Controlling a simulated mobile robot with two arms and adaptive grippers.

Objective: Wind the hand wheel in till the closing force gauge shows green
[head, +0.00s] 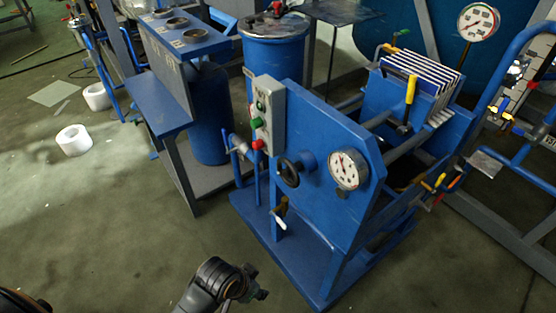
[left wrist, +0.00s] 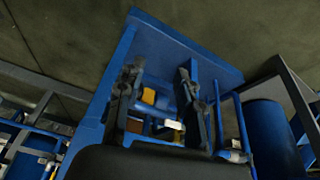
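The black hand wheel (head: 289,172) sits on the front of the blue press end plate (head: 318,135) in the head view. The round white gauge (head: 347,169) is just right of it; its needle and coloured zones are too small to read surely. My left gripper (head: 256,284) is low in front of the press, below the wheel and apart from it. In the left wrist view its two dark fingers (left wrist: 158,108) stand apart with nothing gripped between them. The hand wheel cannot be made out in that view. My right gripper is not in view.
A control box (head: 268,114) with green and red buttons stands left of the wheel. A small valve (head: 280,212) is below the wheel. A plate stack (head: 420,78) with a yellow handle is behind. A blue bench (head: 160,103) stands left. The floor in front is clear.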

